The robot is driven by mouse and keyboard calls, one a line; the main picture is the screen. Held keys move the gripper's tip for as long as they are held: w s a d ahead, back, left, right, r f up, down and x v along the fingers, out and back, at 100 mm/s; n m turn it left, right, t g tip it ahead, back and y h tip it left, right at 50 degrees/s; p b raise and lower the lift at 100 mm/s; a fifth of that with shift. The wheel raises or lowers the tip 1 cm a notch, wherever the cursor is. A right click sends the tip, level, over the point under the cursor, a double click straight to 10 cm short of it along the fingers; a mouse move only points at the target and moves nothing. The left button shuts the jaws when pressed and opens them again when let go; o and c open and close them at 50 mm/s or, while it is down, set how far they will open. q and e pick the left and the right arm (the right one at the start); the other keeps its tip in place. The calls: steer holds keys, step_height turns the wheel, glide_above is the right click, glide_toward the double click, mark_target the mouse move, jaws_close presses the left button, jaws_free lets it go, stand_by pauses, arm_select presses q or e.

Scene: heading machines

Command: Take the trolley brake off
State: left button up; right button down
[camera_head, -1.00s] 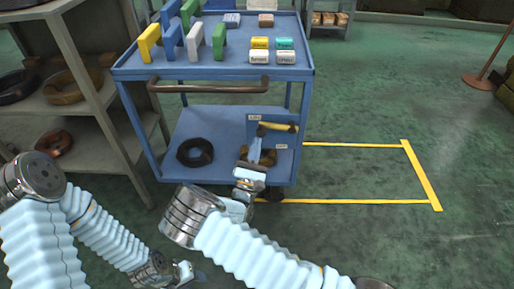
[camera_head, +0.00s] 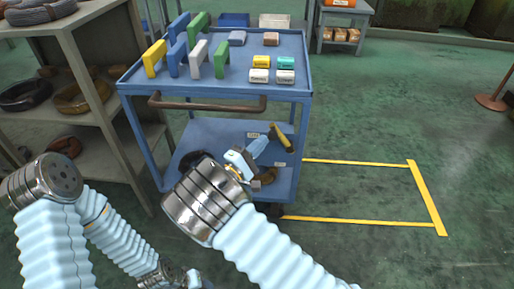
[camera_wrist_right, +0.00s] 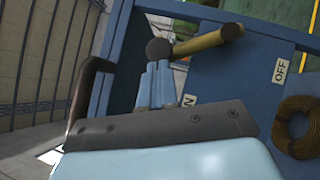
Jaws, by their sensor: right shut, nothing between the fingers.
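The blue trolley (camera_head: 215,92) stands ahead of me. Its brake lever, with a yellow handle (camera_head: 283,140), sits at the right of the lower part and slopes down to the right. In the right wrist view the handle (camera_wrist_right: 208,41) runs right from a dark round end (camera_wrist_right: 158,50). An OFF label (camera_wrist_right: 281,70) and a partly hidden label ending in N (camera_wrist_right: 188,100) are on the blue panel. My right gripper (camera_head: 262,142) is shut and empty, its tips (camera_wrist_right: 156,66) at the dark end; contact is unclear. My left gripper (camera_head: 194,279) is barely visible at the bottom edge.
The trolley's brown push bar (camera_head: 208,104) crosses above my right wrist. Several coloured blocks stand on the trolley top. A grey shelf (camera_head: 95,120) with coils is close on the left. Green floor with a yellow marked outline (camera_head: 428,198) is clear on the right.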

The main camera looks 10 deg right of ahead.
steer(key=shift+s+d+r+m+g, duration=0.1)
steer(key=shift+d+r+m+g, duration=0.2)
steer(key=shift+r+m, duration=0.15)
stand_by(0.4)
arm_select(q)
steer(key=a+f+b, duration=0.2)
steer(key=f+b, duration=0.1)
steer(key=shift+w+a, duration=0.2)
arm_select(e)
steer(key=w+a+f+v, duration=0.1)
steer(key=w+v, duration=0.1)
steer(key=v, duration=1.1)
steer(key=shift+a, duration=0.15)
steer(key=shift+w, duration=0.1)
